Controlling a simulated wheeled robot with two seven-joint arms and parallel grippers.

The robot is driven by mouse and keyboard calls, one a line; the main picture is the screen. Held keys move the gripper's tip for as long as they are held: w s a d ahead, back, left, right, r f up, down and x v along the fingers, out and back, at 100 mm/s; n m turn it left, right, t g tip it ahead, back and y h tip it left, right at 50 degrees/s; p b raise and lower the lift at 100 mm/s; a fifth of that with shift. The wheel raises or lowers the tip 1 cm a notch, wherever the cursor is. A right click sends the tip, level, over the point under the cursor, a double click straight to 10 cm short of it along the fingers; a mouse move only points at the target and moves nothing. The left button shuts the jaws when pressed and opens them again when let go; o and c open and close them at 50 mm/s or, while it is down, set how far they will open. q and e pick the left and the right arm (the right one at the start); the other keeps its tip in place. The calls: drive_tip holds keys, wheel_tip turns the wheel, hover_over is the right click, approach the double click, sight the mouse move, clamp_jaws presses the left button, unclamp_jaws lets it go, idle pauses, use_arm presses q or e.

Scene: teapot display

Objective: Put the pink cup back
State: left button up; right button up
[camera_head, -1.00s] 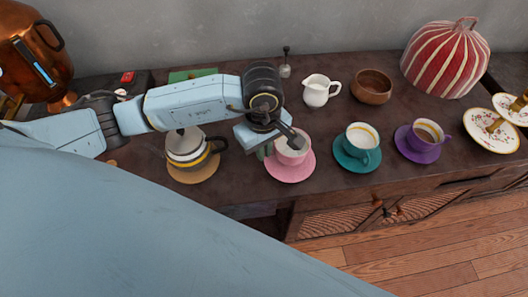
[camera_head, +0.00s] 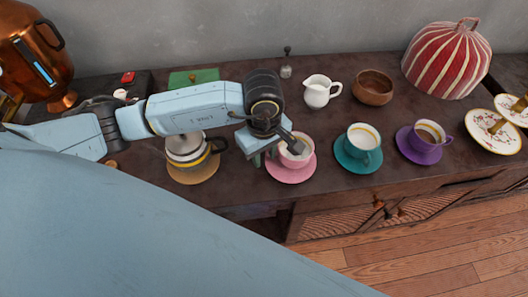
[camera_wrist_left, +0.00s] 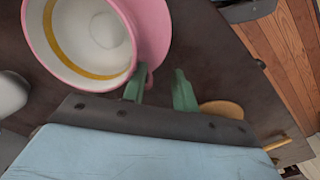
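The pink cup (camera_head: 297,158) stands on the pink saucer (camera_head: 291,175) on the dark cabinet top, partly hidden by my left gripper (camera_head: 264,156). In the left wrist view the cup (camera_wrist_left: 80,35) shows a white inside with a yellow band, and the saucer (camera_wrist_left: 153,28) lies under it. My left gripper's green fingers (camera_wrist_left: 160,88) are apart. The cup's handle (camera_wrist_left: 149,76) is close beside one finger, with a gap to the other. I cannot tell whether that finger touches it. My right gripper is not in view.
A teal cup (camera_head: 362,137) and a purple cup (camera_head: 430,132) stand on saucers to the right. A white-and-yellow pot (camera_head: 184,149) is on a round mat at left. A white creamer (camera_head: 317,97) and brown bowl (camera_head: 373,92) stand behind.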

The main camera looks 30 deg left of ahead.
use_arm(q)
drive_tip(key=shift+r, duration=0.1)
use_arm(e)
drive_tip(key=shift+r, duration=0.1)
